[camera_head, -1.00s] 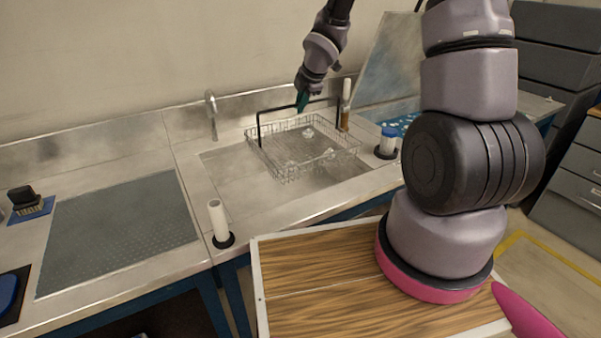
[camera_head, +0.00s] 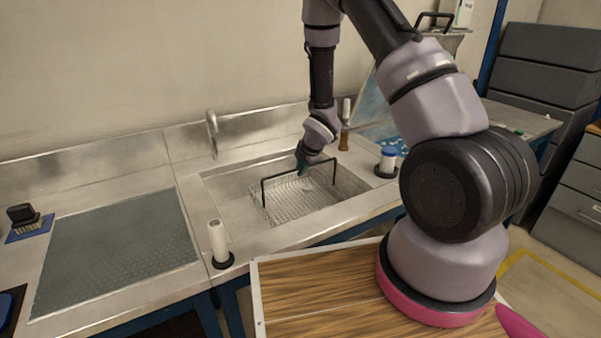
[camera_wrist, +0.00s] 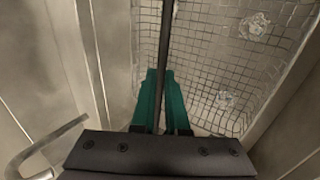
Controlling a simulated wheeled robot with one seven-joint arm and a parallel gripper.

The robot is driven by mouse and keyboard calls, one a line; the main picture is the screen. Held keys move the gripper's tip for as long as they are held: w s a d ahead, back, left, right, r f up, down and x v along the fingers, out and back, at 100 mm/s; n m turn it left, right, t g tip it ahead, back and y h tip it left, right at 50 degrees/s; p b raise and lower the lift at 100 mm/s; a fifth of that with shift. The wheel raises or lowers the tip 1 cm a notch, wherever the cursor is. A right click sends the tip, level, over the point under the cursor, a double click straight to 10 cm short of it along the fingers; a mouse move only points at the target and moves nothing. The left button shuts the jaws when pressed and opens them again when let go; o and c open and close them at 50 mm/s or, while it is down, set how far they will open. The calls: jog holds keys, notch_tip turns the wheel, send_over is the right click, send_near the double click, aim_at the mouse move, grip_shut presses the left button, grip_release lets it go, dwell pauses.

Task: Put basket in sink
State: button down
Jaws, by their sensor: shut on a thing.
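The wire basket (camera_head: 292,203) with a black handle sits down inside the steel sink (camera_head: 228,198). It shows level in the head view; whether it touches the sink floor I cannot tell. In the wrist view the basket's wire mesh (camera_wrist: 205,62) holds a few small clear items (camera_wrist: 254,26). My gripper (camera_head: 302,168) is above the basket at the handle's top bar. In the wrist view the green fingers of my gripper (camera_wrist: 160,100) are shut on the dark handle (camera_wrist: 165,50).
The faucet (camera_head: 212,135) stands behind the sink at its left. A white roll (camera_head: 218,241) stands at the front left, and a blue-capped bottle (camera_head: 387,161) at the right. A brush-like item (camera_head: 345,125) stands behind. The perforated drainboard (camera_head: 115,245) at left is clear.

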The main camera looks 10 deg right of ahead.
jog(key=shift+f, duration=0.6)
jog(key=c, duration=0.9)
grip_release()
jog(key=shift+r, duration=0.1)
